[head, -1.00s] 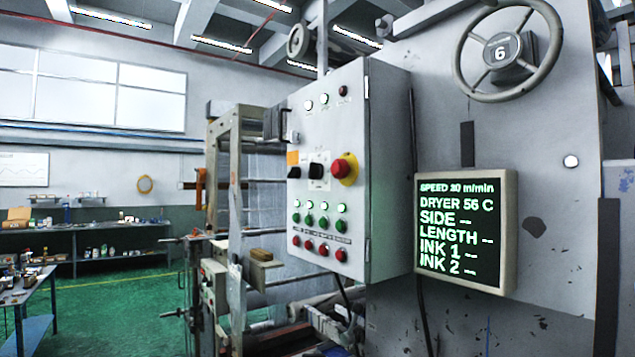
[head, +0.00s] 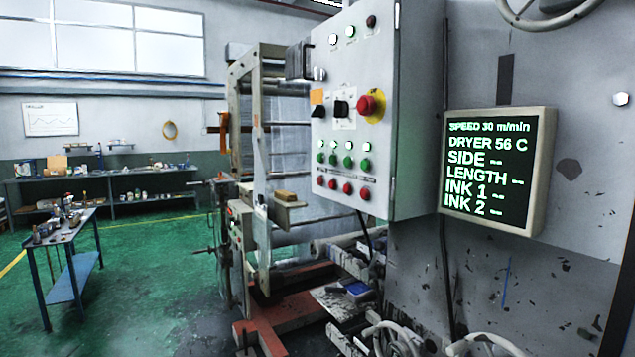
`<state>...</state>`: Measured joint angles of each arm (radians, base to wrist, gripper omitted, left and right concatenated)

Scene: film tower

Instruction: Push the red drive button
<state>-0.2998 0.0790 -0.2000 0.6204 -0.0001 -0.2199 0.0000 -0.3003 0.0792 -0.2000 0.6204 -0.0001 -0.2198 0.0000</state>
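The grey control panel (head: 354,225) stands at the centre of the head view. Its lower row holds several small red buttons (head: 347,188). A row of green buttons (head: 349,162) with lit white lamps sits above them. A larger red mushroom button (head: 366,105) on a yellow plate is at the panel's upper right. The small labels are too small to read, so I cannot tell which red button is the drive button. Nothing touches the panel. I cannot make out either of my grippers in view.
A display (head: 490,170) reading 30 m/min hangs right of the panel. A machine frame (head: 256,150) with rollers stands behind it at left. A small table (head: 66,232) and shelves (head: 130,205) are further left. Pale curved parts at the bottom edge are unclear. Green floor between is open.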

